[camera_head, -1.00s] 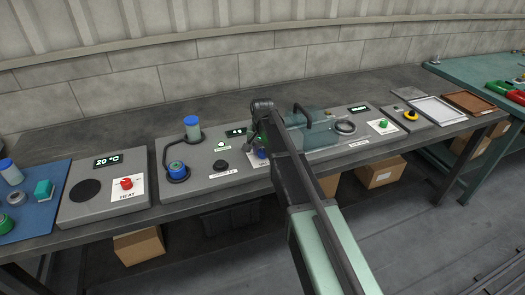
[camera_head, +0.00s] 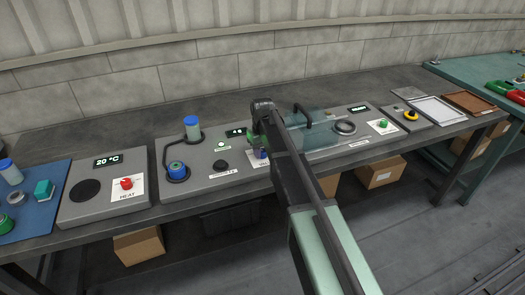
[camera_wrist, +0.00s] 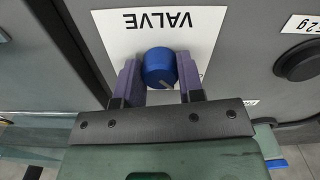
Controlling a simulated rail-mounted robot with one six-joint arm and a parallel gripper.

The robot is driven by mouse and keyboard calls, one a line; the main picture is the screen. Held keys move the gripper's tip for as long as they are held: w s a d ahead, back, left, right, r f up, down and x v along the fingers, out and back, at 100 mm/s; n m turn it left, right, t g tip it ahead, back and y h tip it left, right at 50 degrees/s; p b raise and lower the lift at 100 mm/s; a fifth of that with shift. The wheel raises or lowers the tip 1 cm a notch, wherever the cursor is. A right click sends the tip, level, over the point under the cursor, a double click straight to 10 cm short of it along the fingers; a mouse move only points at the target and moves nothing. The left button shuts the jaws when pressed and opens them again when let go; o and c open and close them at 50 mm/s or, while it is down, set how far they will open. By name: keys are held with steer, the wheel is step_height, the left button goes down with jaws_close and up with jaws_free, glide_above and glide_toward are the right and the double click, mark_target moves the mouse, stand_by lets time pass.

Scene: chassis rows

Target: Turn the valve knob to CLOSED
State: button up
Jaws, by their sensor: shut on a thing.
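The valve knob (camera_wrist: 159,68) is a round blue knob on a white plate (camera_wrist: 207,22) marked VALVE, which appears upside down in the wrist view. A short pale mark on the knob points to the lower right in that view. My gripper (camera_wrist: 159,75) has its two purple fingers on either side of the knob, shut on it. In the head view the knob (camera_head: 263,154) shows as a small blue spot under my gripper (camera_head: 262,145), partly hidden by my arm. No CLOSED marking is legible.
A clear cover with a dark handle (camera_head: 303,115) stands just right of my arm. A black knob (camera_head: 221,166) and a blue-capped jar (camera_head: 177,170) are to the left. A green button (camera_head: 382,124) and a red HEAT button (camera_head: 126,183) are farther off.

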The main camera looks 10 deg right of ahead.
mark_target(263, 151)
steer(key=shift+n, duration=0.5)
steer(key=o, duration=0.9)
step_height(263, 151, up, 11)
steer(key=p, duration=1.1)
steer(key=shift+f, duration=0.15)
